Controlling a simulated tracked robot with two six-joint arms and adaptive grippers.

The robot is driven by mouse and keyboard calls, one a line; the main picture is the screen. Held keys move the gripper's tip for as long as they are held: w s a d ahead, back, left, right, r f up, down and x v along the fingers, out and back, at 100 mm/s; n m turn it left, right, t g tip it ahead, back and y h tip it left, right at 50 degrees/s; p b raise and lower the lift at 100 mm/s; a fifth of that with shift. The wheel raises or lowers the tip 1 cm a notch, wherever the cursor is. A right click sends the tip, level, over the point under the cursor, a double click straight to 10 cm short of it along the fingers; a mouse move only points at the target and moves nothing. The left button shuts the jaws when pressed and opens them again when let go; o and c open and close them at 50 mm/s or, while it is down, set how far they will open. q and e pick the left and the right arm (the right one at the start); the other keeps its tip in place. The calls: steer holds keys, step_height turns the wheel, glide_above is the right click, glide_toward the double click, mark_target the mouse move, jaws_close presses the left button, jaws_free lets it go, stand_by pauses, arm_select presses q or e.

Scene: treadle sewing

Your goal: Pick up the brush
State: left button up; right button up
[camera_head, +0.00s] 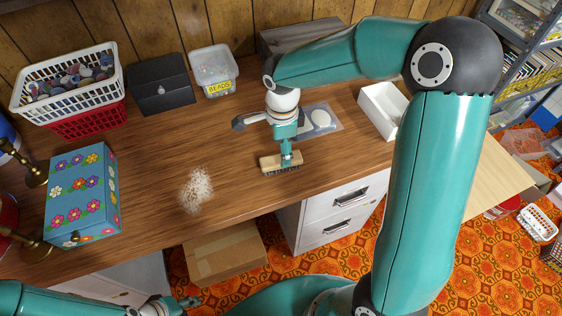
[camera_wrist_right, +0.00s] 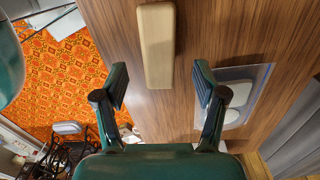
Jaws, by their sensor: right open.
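The brush (camera_head: 270,163) has a pale wooden block and dark bristles facing down on the wooden table, near its front edge. In the right wrist view its block (camera_wrist_right: 157,45) lies lengthwise ahead of the fingers, in line with the gap between them. My right gripper (camera_head: 287,157) is over the brush, pointing down, and hides part of its top. In the right wrist view the gripper (camera_wrist_right: 161,86) is open and empty, its fingers apart on either side. My left gripper (camera_head: 184,302) is low at the front, away from the brush; its fingers are too small to judge.
A pile of pale crumbs (camera_head: 196,190) lies left of the brush. A flat clear packet with white discs (camera_head: 321,119) and an open white box (camera_head: 384,106) are to the right. A flowered blue box (camera_head: 82,190), baskets (camera_head: 68,80) and a beads tub (camera_head: 212,70) stand left and behind.

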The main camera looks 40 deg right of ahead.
step_height(320, 180, down, 5)
steer(key=shift+a+f, duration=0.1)
steer(key=shift+c, duration=0.2)
steer(key=c, duration=1.2)
step_height(320, 180, up, 20)
steer(key=shift+r+p, duration=0.15)
steer(key=shift+p, duration=0.5)
